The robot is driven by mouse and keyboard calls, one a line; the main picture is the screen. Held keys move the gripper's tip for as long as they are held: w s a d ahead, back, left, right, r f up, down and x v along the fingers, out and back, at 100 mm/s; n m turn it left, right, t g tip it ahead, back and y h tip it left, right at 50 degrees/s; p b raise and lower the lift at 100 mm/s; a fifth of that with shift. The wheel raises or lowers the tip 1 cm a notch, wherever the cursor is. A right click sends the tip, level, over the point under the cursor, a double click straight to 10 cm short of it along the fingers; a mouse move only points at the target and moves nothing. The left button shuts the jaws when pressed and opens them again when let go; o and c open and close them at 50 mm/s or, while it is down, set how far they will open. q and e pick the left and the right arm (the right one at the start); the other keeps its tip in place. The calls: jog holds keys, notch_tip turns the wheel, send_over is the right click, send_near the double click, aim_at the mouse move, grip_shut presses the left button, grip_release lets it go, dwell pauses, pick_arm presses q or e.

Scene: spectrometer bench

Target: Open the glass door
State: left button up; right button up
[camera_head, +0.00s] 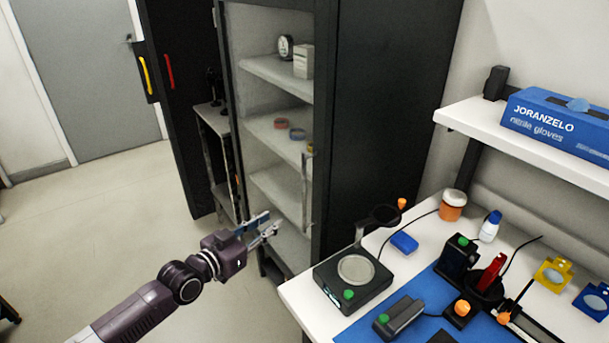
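The tall black cabinet (375,110) stands in the middle, with pale shelves (272,78) showing in its front. The glass door itself is hard to make out, since its pane is clear. A slim vertical metal handle (307,190) shows at the right side of the cabinet front. I cannot tell for certain whether the glass door is fully shut. My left gripper (274,220) is in front of the lower shelves, left of and below the handle. Its fingers are apart and nothing shows between them. It appears clear of the handle. My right gripper is out of view.
A black panel (180,120) with red and yellow handles stands left of the shelves. The white bench (300,294) at right carries a round-plated device (350,282), a blue mat (361,332) and several small items. A glove box (555,122) sits above.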

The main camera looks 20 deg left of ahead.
aim_at(304, 181)
pick_arm(q)
jog(key=s+d+r+m+h, duration=0.15)
jog(key=d+r, duration=0.35)
jog(key=r, duration=0.6)
jog(key=shift+h, duration=0.65)
jog(key=x, duration=0.2)
jog(key=p+x, duration=0.1)
jog(key=x, duration=0.4)
jog(key=shift+w+a+r+p, duration=0.2)
jog(key=shift+w+p, duration=0.1)
jog(key=shift+w, duration=0.15)
jog(key=shift+w+d, duration=0.1)
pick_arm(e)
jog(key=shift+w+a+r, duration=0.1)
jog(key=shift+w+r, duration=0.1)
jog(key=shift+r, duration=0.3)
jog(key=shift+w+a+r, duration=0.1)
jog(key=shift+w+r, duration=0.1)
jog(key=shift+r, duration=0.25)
pick_arm(q)
jog(key=shift+c, duration=0.2)
grip_shut()
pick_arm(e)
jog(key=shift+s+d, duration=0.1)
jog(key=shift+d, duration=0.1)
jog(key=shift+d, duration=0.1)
